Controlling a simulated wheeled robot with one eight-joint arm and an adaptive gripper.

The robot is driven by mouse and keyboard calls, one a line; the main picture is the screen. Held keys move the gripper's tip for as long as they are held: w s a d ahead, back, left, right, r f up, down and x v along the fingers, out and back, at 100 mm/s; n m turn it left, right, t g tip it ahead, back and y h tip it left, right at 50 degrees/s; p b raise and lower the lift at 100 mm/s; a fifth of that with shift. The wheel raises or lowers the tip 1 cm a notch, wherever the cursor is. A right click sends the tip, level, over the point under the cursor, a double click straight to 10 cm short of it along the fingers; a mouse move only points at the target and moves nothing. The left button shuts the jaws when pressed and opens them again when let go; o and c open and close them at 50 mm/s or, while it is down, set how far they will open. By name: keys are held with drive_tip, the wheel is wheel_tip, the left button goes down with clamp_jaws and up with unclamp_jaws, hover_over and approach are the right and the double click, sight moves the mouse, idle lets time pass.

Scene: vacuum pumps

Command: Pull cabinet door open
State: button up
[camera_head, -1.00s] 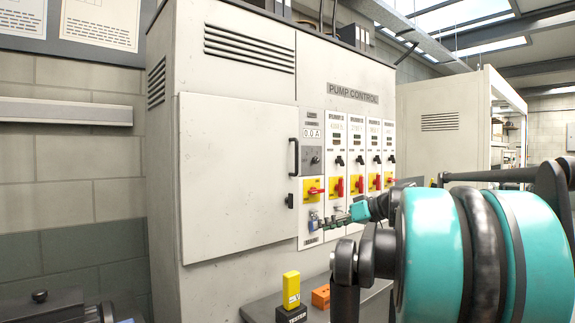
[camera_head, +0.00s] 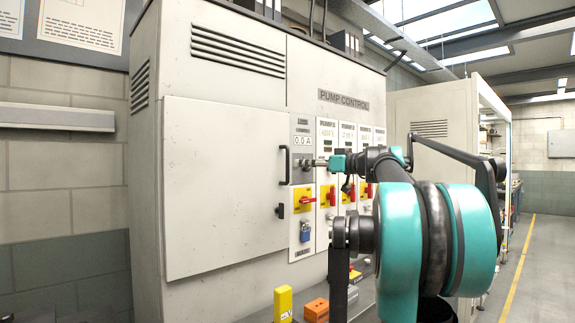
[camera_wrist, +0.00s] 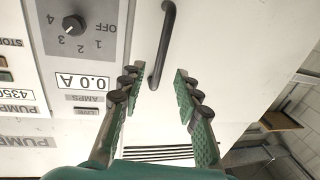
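The large pale cabinet door (camera_head: 215,190) is closed on the front of the pump control cabinet. Its black vertical handle (camera_head: 288,163) is at the door's right edge, with a small black latch (camera_head: 280,211) below it. My gripper (camera_head: 308,163) is just right of the handle in the head view. In the wrist view, which shows the cabinet upside down, my gripper (camera_wrist: 156,78) is open, with its green-padded fingers either side of one end of the handle (camera_wrist: 165,42). I cannot tell how deep the handle sits between the fingers, and no grip shows.
A switch panel (camera_head: 302,225) with red and yellow isolators and a blue padlock (camera_head: 306,231) is right of the handle. A yellow tester (camera_head: 283,303) and an orange block (camera_head: 316,310) are below. The floor (camera_head: 535,260) at the right is clear.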

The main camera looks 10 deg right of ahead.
hover_over(287, 179)
drive_tip(key=shift+w+d, duration=0.15)
drive_tip(key=shift+w, duration=0.2)
clamp_jaws()
idle(0.4)
